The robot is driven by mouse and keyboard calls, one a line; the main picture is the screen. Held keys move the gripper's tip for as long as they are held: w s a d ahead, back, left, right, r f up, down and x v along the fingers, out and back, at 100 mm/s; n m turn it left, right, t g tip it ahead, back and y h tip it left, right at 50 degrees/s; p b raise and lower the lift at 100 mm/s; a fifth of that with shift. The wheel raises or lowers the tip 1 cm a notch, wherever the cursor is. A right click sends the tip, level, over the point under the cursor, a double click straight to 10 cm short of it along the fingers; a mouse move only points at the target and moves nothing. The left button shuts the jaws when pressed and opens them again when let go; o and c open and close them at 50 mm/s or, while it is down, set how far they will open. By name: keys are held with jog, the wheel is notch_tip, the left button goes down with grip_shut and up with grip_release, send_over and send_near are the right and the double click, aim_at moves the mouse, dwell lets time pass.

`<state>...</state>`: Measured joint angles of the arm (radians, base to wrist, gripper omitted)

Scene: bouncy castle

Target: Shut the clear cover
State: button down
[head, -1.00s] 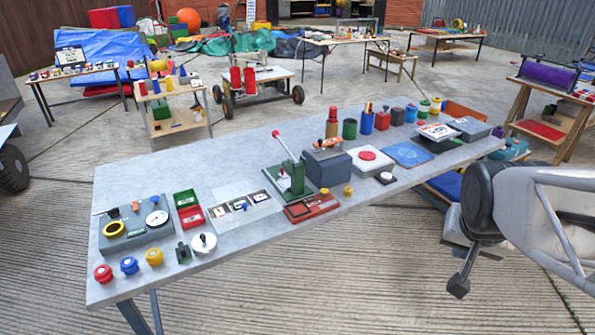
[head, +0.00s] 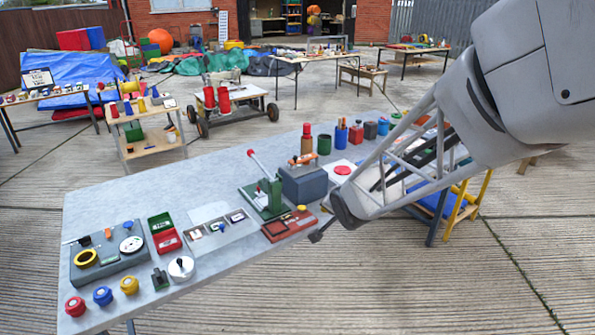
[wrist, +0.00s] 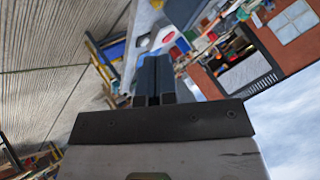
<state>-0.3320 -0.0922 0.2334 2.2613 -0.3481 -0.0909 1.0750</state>
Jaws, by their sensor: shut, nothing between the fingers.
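The clear cover (head: 207,211) shows in the head view as a pale see-through panel at the back edge of a light panel (head: 222,232) with several small switches or knobs. It seems raised open, though its exact angle is hard to tell. My gripper (head: 318,236) is at the table's front edge, to the right of the cover and well apart from it, beside the red-brown tray (head: 290,225). In the wrist view my gripper (wrist: 153,82) has its two dark fingers together with nothing between them. The wrist view does not clearly show the cover.
Left of the panel are red and green boxes (head: 164,233). A round silver lid (head: 181,268) and coloured knobs (head: 103,295) sit near the front edge.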

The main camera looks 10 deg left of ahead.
jog(key=w+a+f+m+y, duration=0.1)
jog(key=w+a+f+y, duration=0.1)
jog(key=a+f, duration=0.35)
jog(key=w+a+f+y, duration=0.2)
jog(key=a+f, duration=0.1)
jog(key=a, duration=0.6)
jog(key=m+g+y, duration=0.1)
jog(key=g+y, duration=0.1)
jog(key=y, duration=0.2)
send_near(223, 229)
jog(key=shift+s+d+r, duration=0.1)
jog(key=shift+s+d, duration=0.3)
jog(key=shift+d, duration=0.2)
jog(key=shift+s+d+r, duration=0.1)
jog(key=shift+s+d, duration=0.25)
jog(key=shift+d, duration=0.2)
jog(key=shift+t, duration=0.3)
jog(key=shift+w+f, duration=0.1)
jog(key=shift+x, duration=4.85)
jog(key=w+a, duration=0.5)
jog(key=a, duration=0.1)
jog(key=shift+w, duration=0.2)
